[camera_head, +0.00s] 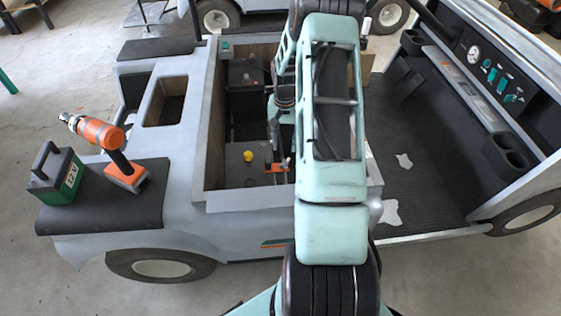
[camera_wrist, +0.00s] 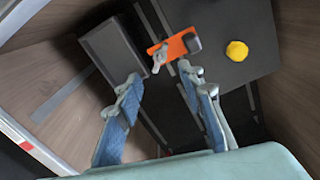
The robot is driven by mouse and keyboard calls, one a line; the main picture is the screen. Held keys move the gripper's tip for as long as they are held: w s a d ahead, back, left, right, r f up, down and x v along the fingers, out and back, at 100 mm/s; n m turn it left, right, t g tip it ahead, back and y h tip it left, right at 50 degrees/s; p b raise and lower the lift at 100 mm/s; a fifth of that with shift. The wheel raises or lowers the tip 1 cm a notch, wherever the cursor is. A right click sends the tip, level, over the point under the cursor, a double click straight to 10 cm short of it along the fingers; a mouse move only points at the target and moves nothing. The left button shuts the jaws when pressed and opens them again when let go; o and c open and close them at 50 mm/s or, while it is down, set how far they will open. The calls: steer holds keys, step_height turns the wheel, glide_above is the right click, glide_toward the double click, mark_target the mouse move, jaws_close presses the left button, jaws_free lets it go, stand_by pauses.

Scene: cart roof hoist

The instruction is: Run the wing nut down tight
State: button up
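In the wrist view a small light grey piece, apparently the wing nut (camera_wrist: 159,57), stands at the left end of an orange bracket (camera_wrist: 178,45). A dark grey block sits on the bracket's right end. My gripper (camera_wrist: 159,76) is open, with its blue-padded fingers spread and empty. The grey piece lies ahead of the gap between the fingertips; I see no contact. In the head view the orange bracket (camera_head: 276,167) shows down in the open cart bay, with my gripper (camera_head: 279,158) over it. My arm partly hides the bay, and the wing nut cannot be made out there.
A yellow cap (camera_wrist: 237,51) sits on the dark surface right of the bracket. The bay's wooden walls (camera_head: 215,130) enclose the gripper closely. An orange drill (camera_head: 100,133) and a green 12V battery (camera_head: 58,178) stand on the black seat at left.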

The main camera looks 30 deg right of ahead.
mark_target(285, 160)
step_height(285, 160, down, 10)
steer(key=shift+f+b, duration=0.1)
steer(key=shift+b, duration=0.55)
jaws_close()
